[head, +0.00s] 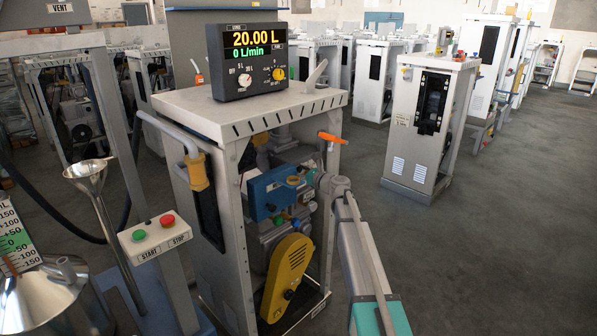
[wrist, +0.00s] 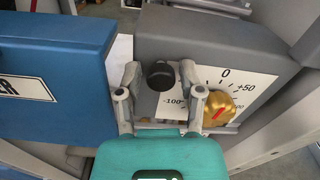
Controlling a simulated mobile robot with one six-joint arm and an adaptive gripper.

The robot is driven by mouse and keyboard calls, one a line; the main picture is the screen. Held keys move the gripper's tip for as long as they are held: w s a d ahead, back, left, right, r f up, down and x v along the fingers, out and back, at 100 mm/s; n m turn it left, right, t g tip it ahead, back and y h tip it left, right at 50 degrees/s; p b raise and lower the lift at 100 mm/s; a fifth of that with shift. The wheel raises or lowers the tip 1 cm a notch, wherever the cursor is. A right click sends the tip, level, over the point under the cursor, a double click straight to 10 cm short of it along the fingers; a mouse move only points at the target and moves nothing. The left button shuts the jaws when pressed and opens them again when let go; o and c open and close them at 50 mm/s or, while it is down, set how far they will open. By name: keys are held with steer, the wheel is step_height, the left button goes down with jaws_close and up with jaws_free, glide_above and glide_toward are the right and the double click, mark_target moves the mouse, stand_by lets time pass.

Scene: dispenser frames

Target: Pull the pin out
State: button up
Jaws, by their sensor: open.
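A black round knob (wrist: 159,75), which looks like the pin's head, sits in front of a grey panel with a white scale plate in the wrist view. My gripper (wrist: 160,71) is open, with one finger on each side of the knob. I cannot tell whether either finger touches it. The pin's shaft is hidden. In the head view my gripper (head: 318,181) reaches into the open side of the dispenser frame (head: 220,106), beside a blue box (head: 262,197). The knob cannot be made out there.
A gold dial (wrist: 219,108) with a red pointer sits close to the right finger. The blue box (wrist: 48,75) is left of the fingers. An orange lever (head: 332,138) sticks out above my gripper. A yellow guard (head: 287,275) is below.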

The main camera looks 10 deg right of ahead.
jaws_close()
steer(key=shift+v, duration=1.05)
steer(key=shift+s+f, duration=0.1)
jaws_free()
steer(key=v, duration=1.2)
